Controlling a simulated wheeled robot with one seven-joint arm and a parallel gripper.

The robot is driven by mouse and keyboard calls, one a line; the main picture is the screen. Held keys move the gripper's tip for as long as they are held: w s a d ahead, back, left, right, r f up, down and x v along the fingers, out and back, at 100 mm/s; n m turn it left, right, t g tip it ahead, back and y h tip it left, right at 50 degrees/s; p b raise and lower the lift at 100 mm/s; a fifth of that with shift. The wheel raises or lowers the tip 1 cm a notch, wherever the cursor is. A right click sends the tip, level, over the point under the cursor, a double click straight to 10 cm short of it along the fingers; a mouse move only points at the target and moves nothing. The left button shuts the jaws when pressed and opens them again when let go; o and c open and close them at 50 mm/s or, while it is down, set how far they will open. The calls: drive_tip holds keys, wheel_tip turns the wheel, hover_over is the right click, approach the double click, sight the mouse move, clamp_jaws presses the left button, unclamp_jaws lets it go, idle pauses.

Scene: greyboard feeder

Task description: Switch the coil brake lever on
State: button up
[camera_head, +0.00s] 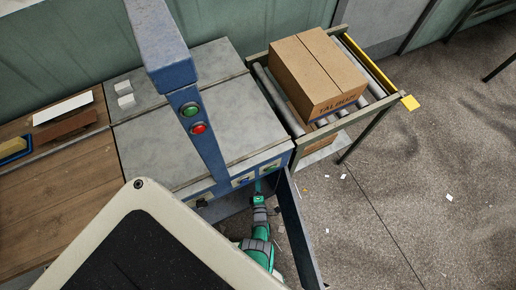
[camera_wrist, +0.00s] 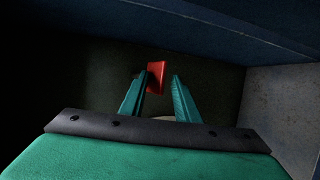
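A small red block (camera_wrist: 156,75), which looks like the coil brake lever's handle, shows in the wrist view in a dark recess. My gripper (camera_wrist: 159,84) has its two green fingers apart, one on each side of the red block in the picture. The block appears closer to the left finger; I cannot tell whether they touch. In the head view my gripper (camera_head: 258,188) is low at the front of the blue and grey machine (camera_head: 205,150), under its front edge. The red block is hidden in that view.
In the wrist view a blue panel (camera_wrist: 245,30) runs above my fingers and a grey wall (camera_wrist: 280,110) stands at right. In the head view a blue post (camera_head: 205,135) carries green and red buttons. A roller conveyor (camera_head: 262,85) with a carton (camera_head: 315,70) stands behind.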

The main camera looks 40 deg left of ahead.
drive_tip(key=shift+f, duration=0.3)
drive_tip(key=v, duration=1)
drive_tip(key=shift+r, duration=0.4)
drive_tip(key=shift+s+d, duration=0.1)
idle(0.4)
drive_tip(key=s+d+r+m+t+h, duration=0.2)
drive_tip(key=s+d+r+m+h, duration=0.15)
drive_tip(key=d+r+m, duration=0.45)
drive_tip(key=s+d+r+m+t+h, duration=0.1)
drive_tip(key=s+d+r+m+h, duration=0.4)
drive_tip(key=r, duration=0.6)
drive_tip(key=s+d+r+m+h, duration=0.1)
drive_tip(key=d+r+m, duration=0.1)
drive_tip(key=r+m, duration=0.5)
drive_tip(key=s+d+r+m+h, duration=0.1)
drive_tip(key=r+m, duration=0.5)
drive_tip(key=r, duration=1.3)
drive_tip(key=shift+s+d+m, duration=0.15)
drive_tip(key=shift+d+m, duration=0.2)
drive_tip(key=shift+m, duration=0.05)
